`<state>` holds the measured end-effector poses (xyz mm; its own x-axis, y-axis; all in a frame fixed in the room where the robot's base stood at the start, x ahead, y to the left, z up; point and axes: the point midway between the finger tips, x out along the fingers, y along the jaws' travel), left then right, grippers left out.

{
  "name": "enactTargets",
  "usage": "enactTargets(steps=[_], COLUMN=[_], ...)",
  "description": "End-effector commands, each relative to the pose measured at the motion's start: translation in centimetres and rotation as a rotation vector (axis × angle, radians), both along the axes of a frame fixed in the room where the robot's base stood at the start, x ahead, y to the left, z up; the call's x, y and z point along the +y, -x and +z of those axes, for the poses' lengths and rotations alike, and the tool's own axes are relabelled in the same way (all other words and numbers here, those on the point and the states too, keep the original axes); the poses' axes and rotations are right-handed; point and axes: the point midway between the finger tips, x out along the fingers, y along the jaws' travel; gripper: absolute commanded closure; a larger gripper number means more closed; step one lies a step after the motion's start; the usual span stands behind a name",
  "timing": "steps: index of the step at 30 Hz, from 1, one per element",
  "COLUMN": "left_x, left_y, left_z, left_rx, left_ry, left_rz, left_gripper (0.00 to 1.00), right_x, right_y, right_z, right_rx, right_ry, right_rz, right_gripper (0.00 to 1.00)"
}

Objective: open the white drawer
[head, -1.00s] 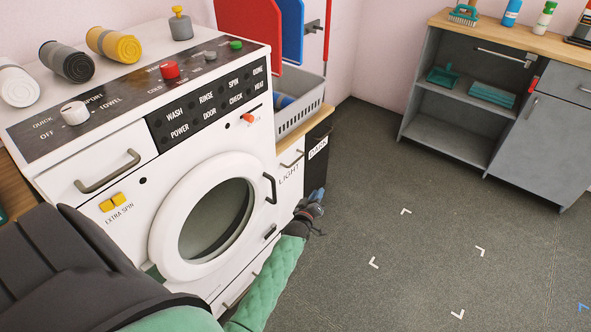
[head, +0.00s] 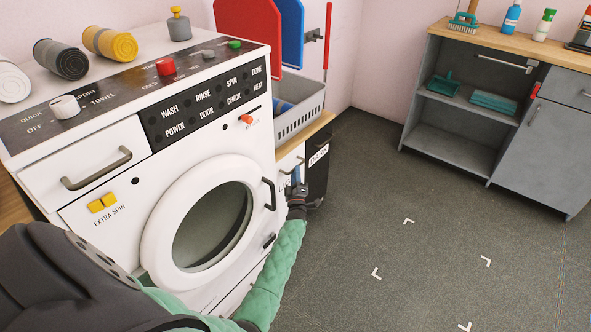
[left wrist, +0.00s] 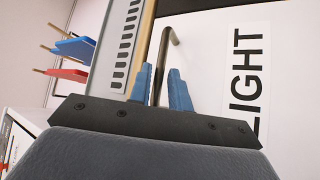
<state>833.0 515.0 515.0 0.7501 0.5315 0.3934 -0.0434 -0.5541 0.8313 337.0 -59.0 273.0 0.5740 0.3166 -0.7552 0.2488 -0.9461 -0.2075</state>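The white drawer (head: 284,168), marked LIGHT, stands right of the washing machine and looks shut. Its front fills much of the left wrist view (left wrist: 292,70), with the LIGHT label at right. Its bent metal handle (left wrist: 166,50) runs down between the blue fingers of my left gripper (left wrist: 162,90). The fingers are apart, one on each side of the handle; I cannot tell whether they touch it. In the head view my left gripper (head: 297,182) is in front of the drawer and hides part of its label. My right gripper is not in view.
The washing machine (head: 150,165) stands close left of my left forearm. A black drawer front (head: 318,172) marked DARK is to the right. A grey basket (head: 300,118) sits above. A grey cabinet (head: 550,150) stands at far right. The floor (head: 380,220) between is clear.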

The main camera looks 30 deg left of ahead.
Motion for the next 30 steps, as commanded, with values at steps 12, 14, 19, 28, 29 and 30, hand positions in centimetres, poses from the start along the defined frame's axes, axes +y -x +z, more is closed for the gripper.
enactTargets(steps=[12, 14, 19, 28, 29, 30], left_x=[1.3, 1.3, 1.3, 1.2, 1.1, 1.0], left_y=[-1.9, -1.9, -1.9, -1.9, -1.9, -1.9], left_z=[1.0, 1.0, 1.0, 0.9, 0.9, 0.9], left_rx=[0.001, 0.001, 0.001, 0.002, 0.002, 0.001], left_ry=[0.001, 0.001, 0.001, 0.001, 0.001, 0.001], left_rz=[0.000, 0.000, 0.000, -0.001, -0.001, -0.002], left_gripper=[0.81, 0.81, 0.94, 1.00, 1.00, 1.00], right_x=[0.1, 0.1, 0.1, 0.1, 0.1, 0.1], right_y=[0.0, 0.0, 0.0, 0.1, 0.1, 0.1], right_z=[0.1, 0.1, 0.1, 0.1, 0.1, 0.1], right_rx=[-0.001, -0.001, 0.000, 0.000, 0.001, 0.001], right_ry=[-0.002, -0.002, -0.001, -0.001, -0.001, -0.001], right_rz=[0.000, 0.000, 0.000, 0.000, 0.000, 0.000], right_gripper=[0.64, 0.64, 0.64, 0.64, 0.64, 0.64])
